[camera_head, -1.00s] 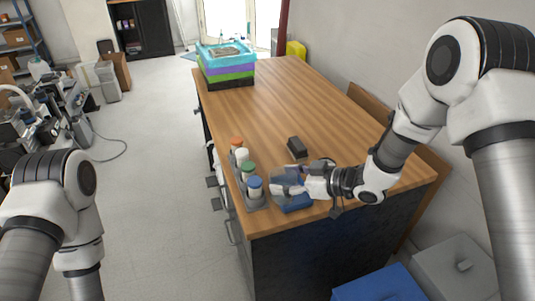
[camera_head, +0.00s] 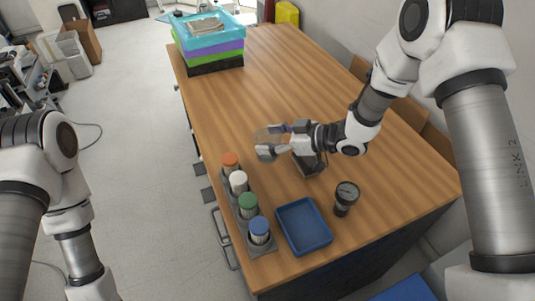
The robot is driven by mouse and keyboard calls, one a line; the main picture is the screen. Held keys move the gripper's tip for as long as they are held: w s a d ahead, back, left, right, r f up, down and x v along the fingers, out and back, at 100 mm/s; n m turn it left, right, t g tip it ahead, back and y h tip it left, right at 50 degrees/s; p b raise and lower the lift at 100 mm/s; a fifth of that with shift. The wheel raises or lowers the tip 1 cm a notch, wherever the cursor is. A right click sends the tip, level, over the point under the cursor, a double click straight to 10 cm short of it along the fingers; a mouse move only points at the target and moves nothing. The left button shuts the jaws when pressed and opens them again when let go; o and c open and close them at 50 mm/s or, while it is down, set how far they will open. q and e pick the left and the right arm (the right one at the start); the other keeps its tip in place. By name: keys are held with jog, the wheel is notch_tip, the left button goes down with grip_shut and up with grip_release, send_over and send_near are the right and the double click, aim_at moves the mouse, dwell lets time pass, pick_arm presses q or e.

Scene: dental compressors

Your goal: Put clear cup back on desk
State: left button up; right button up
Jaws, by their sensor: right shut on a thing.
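The clear cup (camera_head: 268,136) is see-through, and the desk's wood colour shows through it. My right gripper (camera_head: 272,143) is shut on it, over the left-middle part of the wooden desk (camera_head: 310,90). The fingers partly hide the cup. I cannot tell whether its base touches the desk. My left arm shows at the left edge, but its gripper is out of view.
A rack of bottles with orange, white, green and blue caps (camera_head: 259,226) stands along the desk's left edge. An empty blue tray (camera_head: 304,226) and a round gauge (camera_head: 346,194) are nearby. A dark block (camera_head: 309,166) lies below my right wrist. Stacked coloured crates (camera_head: 209,47) stand at the far end.

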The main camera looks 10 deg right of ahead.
aim_at(278, 158)
jog(key=shift+s+f, duration=0.35)
jog(key=shift+f, duration=0.2)
jog(key=shift+s+f, duration=0.35)
jog(key=shift+f, duration=0.2)
jog(key=f, duration=0.2)
jog(key=w+f+p, duration=0.1)
jog(key=f, duration=0.1)
jog(key=shift+w+f, duration=0.1)
jog(key=shift+f, duration=0.2)
jog(key=shift+s+r, duration=0.15)
jog(key=shift+s, duration=0.15)
jog(key=shift+f+b, duration=0.2)
jog(key=shift+b, duration=0.1)
jog(key=o, duration=1.1)
jog(key=shift+w, duration=0.2)
pick_arm(q)
jog(key=shift+s+r, duration=0.2)
jog(key=shift+r, duration=0.3)
jog(key=shift+s, duration=0.1)
pick_arm(e)
jog(key=shift+r, duration=0.1)
